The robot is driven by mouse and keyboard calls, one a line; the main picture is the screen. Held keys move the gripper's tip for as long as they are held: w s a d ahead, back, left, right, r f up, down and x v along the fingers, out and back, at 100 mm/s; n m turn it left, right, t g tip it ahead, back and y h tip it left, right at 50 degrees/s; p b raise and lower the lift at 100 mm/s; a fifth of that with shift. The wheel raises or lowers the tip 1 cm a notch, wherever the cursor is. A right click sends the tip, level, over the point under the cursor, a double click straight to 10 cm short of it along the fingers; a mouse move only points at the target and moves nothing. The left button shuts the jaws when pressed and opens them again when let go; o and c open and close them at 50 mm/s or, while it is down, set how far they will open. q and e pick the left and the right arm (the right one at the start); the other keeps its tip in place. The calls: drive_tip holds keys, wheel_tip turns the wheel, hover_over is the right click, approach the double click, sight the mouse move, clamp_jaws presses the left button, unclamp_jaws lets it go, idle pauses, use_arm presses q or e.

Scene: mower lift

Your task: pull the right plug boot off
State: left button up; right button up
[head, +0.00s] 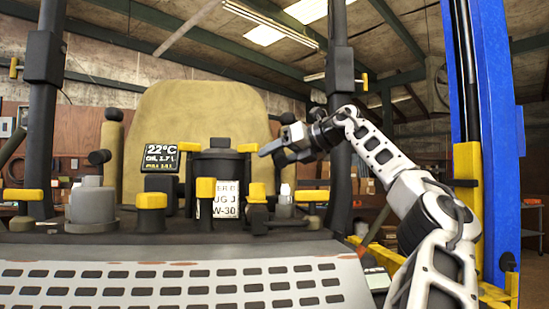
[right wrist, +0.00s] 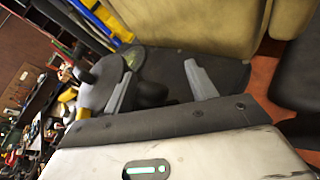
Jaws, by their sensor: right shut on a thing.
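My right gripper (head: 268,151) reaches in from the right in the head view, above the engine deck. It is shut on a dark rounded piece, the right plug boot (head: 282,158), which shows just under the fingers. A white-tipped spark plug (head: 285,189) stands upright below, with a visible gap between it and the boot. In the right wrist view the fingers (right wrist: 160,75) stand either side of a dark shape, the boot (right wrist: 151,94); its outline is hard to make out. Another black boot (head: 98,157) sits at the left, above a grey cylinder (head: 93,206). My left gripper is not in view.
A black canister with a white label (head: 222,200) stands mid-deck, among several yellow-capped parts (head: 151,200). A small display (head: 160,158) is left of it. The tan seat (head: 200,110) is behind, the slotted grey panel (head: 180,288) in front, a blue lift post (head: 495,120) at right.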

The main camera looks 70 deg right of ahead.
drive_tip(key=v, duration=1.5)
drive_tip(key=shift+s+b, duration=0.2)
drive_tip(key=shift+b, duration=0.2)
